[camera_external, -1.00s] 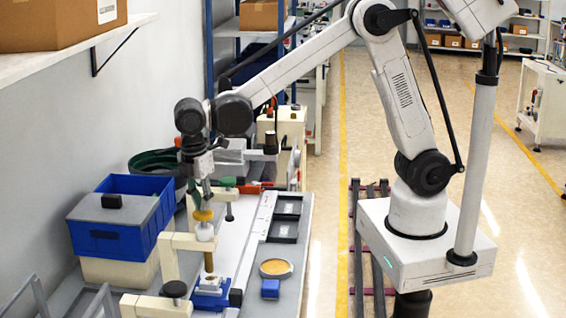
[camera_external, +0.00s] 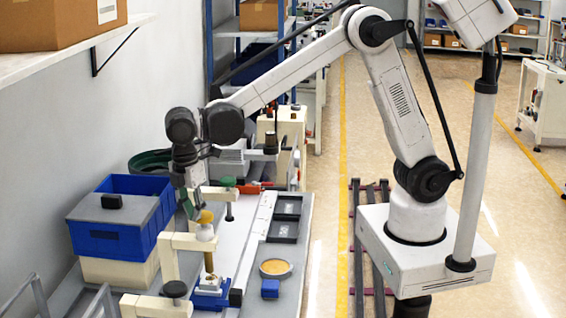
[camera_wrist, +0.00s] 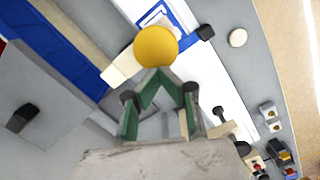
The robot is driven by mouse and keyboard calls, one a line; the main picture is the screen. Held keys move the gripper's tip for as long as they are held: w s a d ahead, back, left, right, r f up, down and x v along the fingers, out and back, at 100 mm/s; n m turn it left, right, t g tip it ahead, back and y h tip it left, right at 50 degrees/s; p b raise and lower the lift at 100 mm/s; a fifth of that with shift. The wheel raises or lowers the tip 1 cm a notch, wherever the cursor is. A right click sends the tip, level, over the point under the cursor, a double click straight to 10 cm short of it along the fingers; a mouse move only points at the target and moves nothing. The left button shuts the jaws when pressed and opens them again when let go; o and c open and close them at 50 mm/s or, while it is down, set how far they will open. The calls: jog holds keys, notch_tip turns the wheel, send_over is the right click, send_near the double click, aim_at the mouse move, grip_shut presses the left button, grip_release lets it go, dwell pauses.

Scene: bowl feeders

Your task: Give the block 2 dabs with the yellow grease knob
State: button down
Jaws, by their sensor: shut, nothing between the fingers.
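The yellow grease knob (camera_external: 206,217) sits on top of an upright tool in the cream holder arm, above the blue fixture (camera_external: 211,296). The tool's shaft reaches down to that fixture. In the wrist view the yellow knob (camera_wrist: 156,47) shows just beyond my green fingertips. My gripper (camera_external: 190,212) is tilted, just left of the knob, and its fingers are shut with nothing between them. In the wrist view my gripper (camera_wrist: 160,73) overlaps the knob's lower edge; contact is unclear. A small blue block (camera_external: 270,288) lies right of the fixture. Which block the task means is unclear.
A round dish with amber contents (camera_external: 275,268) lies behind the small blue block. A green knob (camera_external: 228,182) stands on a dark post behind the yellow one. A blue bin (camera_external: 117,240) with a grey lid stands left. Black trays (camera_external: 285,220) lie at the right.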

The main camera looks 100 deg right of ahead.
notch_tip(320, 180, up, 12)
jog(key=shift+w+a, duration=0.35)
jog(key=shift+w, duration=0.05)
dwell(0.4)
dwell(0.8)
jog(key=s+d+m+t+b, duration=0.2)
jog(key=s+m+t, duration=0.2)
jog(key=s, duration=1.1)
jog(key=s+f+m+t+b, duration=0.1)
jog(key=s+f+m+t, duration=0.1)
jog(key=s+f, duration=0.2)
jog(key=s+f+m+t+b, duration=0.1)
jog(key=s+f, duration=0.4)
jog(key=s, duration=0.5)
jog(key=shift+s+d+m+t+y, duration=0.25)
jog(key=shift+m+t+y, duration=0.2)
jog(key=shift+m, duration=0.45)
